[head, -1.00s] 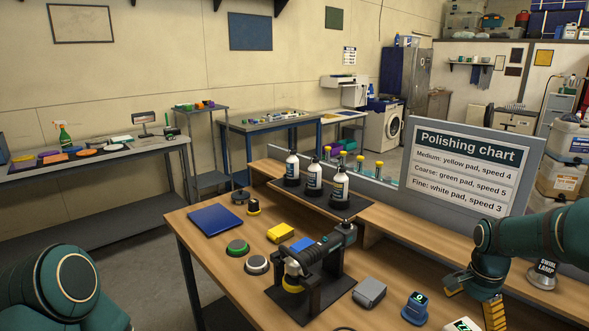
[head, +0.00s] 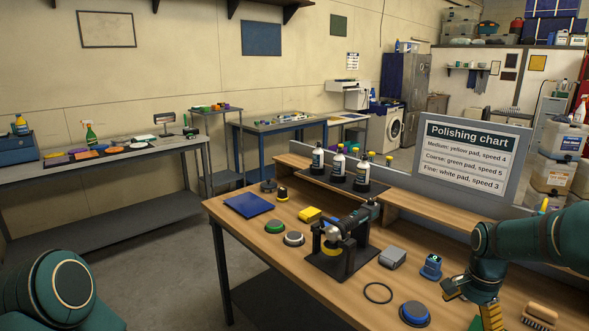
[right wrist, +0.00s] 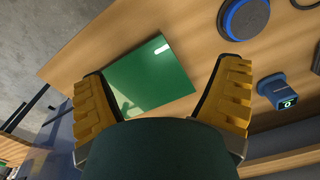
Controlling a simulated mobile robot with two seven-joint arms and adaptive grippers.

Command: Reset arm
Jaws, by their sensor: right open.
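My right gripper (head: 470,302) hangs over the right front part of the wooden bench (head: 290,265). In the right wrist view its two yellow ribbed fingers (right wrist: 160,100) are spread apart, with nothing held between them. A flat green panel (right wrist: 150,77) lies beyond the fingertips, apart from them. My left arm shows only as a rounded link at the lower left of the head view; its gripper is out of the picture.
The polishing chart (head: 472,155) stands behind. Floor left of the bench is clear.

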